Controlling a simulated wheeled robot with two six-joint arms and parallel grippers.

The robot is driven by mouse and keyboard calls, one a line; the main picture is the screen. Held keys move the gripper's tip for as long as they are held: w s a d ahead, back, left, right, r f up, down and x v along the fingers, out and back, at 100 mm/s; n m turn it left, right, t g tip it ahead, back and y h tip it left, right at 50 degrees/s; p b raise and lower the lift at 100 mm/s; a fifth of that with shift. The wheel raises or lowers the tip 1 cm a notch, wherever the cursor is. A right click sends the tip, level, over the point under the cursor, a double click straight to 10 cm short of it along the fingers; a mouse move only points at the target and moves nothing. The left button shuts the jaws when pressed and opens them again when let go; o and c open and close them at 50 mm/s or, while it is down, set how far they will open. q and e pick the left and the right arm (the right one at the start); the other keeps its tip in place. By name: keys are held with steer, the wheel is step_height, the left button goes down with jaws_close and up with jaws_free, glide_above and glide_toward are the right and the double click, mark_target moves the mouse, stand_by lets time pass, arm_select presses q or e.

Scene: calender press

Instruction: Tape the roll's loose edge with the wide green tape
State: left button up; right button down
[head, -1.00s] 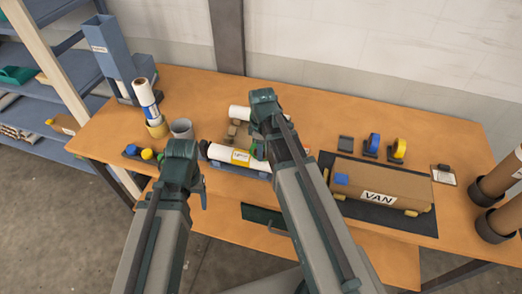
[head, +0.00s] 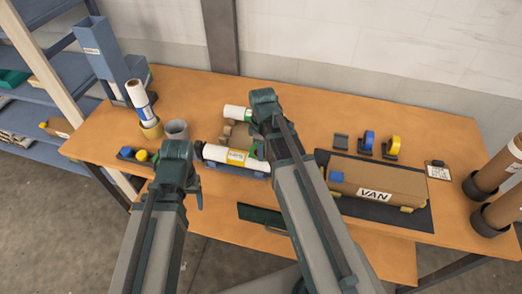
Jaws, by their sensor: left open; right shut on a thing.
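The loose edge cannot be made out.
Blue tape (head: 367,140) and yellow tape (head: 392,146) stand at the right beside an empty-looking dark holder (head: 341,142). A grey cup (head: 177,130) and upright white roll (head: 139,96) stand left.

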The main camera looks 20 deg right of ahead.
steer(key=shift+s+d, duration=0.25)
steer(key=shift+s+d, duration=0.1)
steer(key=shift+d, duration=0.1)
steer(key=shift+s+d, duration=0.2)
steer(key=shift+d, duration=0.15)
steer(key=shift+d, duration=0.1)
stand_by(0.5)
steer(key=shift+s+d, duration=0.35)
stand_by(0.3)
step_height(320, 180, up, 6)
steer(key=p, duration=0.6)
